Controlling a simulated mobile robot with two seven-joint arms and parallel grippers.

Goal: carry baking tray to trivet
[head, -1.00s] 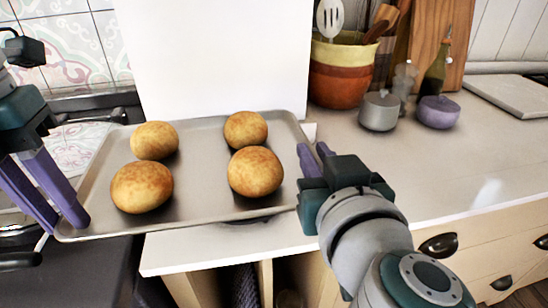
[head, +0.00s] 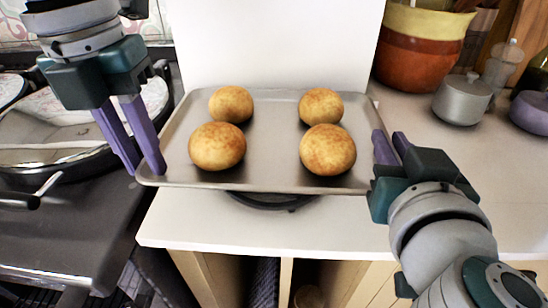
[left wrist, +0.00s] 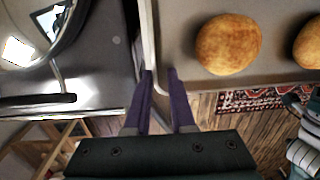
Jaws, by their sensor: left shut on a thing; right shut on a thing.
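The grey baking tray (head: 262,176) carries several round golden buns (head: 328,150) and looks level. My left gripper (head: 147,168) is shut on the tray's left edge, near its front corner. The left wrist view also shows the tray rim (left wrist: 151,45) between the purple fingers (left wrist: 162,82). My right gripper (head: 385,150) is shut on the tray's right edge. A dark round trivet (head: 272,201) shows partly under the tray's front edge, over the white counter. The tray hides most of it, and I cannot tell whether they touch.
A dark stove (head: 80,210) with round lids is at the left. A white upright panel (head: 275,45) stands behind the tray. A striped pot (head: 418,45), a grey lidded pot (head: 462,99) and a purple pot (head: 531,110) stand at the back right. The counter's front edge (head: 300,246) is clear.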

